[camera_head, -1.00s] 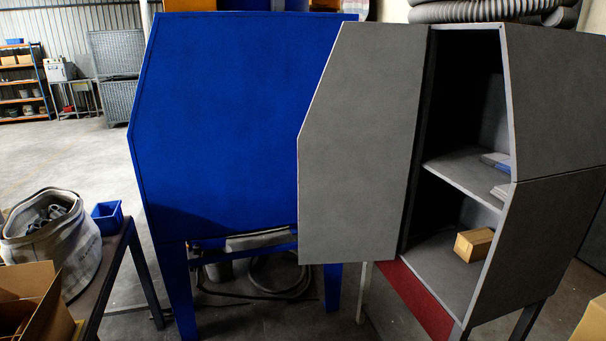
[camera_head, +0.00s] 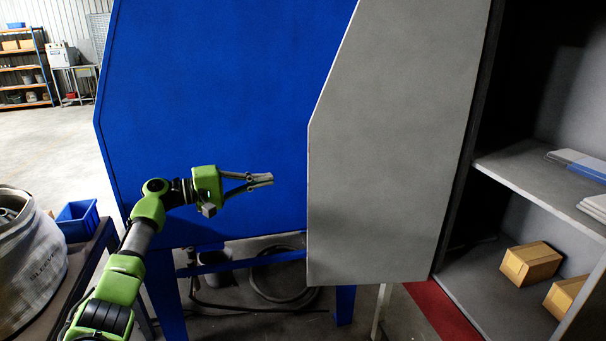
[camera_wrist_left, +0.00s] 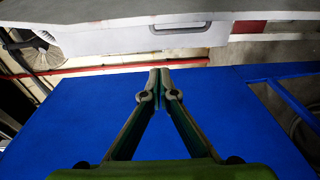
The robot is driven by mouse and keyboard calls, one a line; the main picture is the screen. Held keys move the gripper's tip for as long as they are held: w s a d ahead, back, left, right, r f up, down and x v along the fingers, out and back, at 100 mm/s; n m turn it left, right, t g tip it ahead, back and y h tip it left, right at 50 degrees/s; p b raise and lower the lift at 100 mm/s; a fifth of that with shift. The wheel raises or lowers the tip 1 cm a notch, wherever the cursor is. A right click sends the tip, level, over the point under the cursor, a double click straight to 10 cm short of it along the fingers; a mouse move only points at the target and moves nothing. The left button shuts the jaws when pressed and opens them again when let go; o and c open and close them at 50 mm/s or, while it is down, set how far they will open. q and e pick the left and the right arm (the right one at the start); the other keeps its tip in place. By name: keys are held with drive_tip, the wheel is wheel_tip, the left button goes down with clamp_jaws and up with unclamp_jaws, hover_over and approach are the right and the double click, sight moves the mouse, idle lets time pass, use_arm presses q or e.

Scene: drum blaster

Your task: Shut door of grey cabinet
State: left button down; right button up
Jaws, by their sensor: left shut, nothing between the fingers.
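The grey cabinet (camera_head: 535,175) stands open at the right of the head view, with shelves inside. Its grey door (camera_head: 395,150) is swung out to the left, in front of part of a blue cabinet. My left gripper (camera_head: 268,179) is shut and empty, a little left of the door's free edge and apart from it in the picture. In the left wrist view the shut fingertips (camera_wrist_left: 160,72) show before the blue panel, and a grey edge runs across the top. My right gripper is not in view.
The blue cabinet (camera_head: 220,90) stands behind my left arm. Small cardboard boxes (camera_head: 530,263) lie in the grey cabinet's lower compartment. A table at lower left bears a blue bin (camera_head: 77,220) and a whitish sack (camera_head: 28,265). Hoses lie on the floor below.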

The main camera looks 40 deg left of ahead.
use_arm(q)
drive_tip(key=w+d+r+p, duration=0.1)
drive_tip(key=w+d+p, duration=0.3)
drive_tip(key=d, duration=0.4)
drive_tip(key=shift+w+r+p, duration=0.35)
drive_tip(key=shift+r+p, duration=0.05)
drive_tip(key=shift+p, duration=0.3)
drive_tip(key=shift+d, duration=0.15)
